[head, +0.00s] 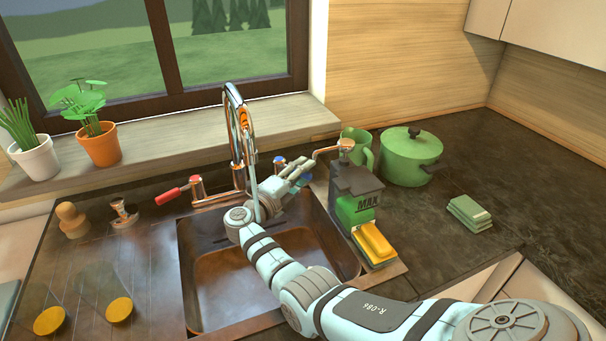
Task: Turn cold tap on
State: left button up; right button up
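The cold tap (280,162) has a blue-marked top and stands right of the tall chrome spout (240,130) behind the sink. Part of it is hidden by my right gripper (300,172), whose fingers are right at it. Blue shows beside the fingertips, perhaps the tap's lever; I cannot tell whether they touch or grip it. The hot tap (180,191) has a red lever pointing left. My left gripper is not in view.
The sink basin (210,285) lies under my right arm. A dark soap dispenser (355,190) with a copper spout and a yellow sponge (374,242) stand close right of the gripper. A green pot (408,165) and green mug (361,150) are behind. The window sill holds potted plants.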

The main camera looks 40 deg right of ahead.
jog(key=v, duration=1.2)
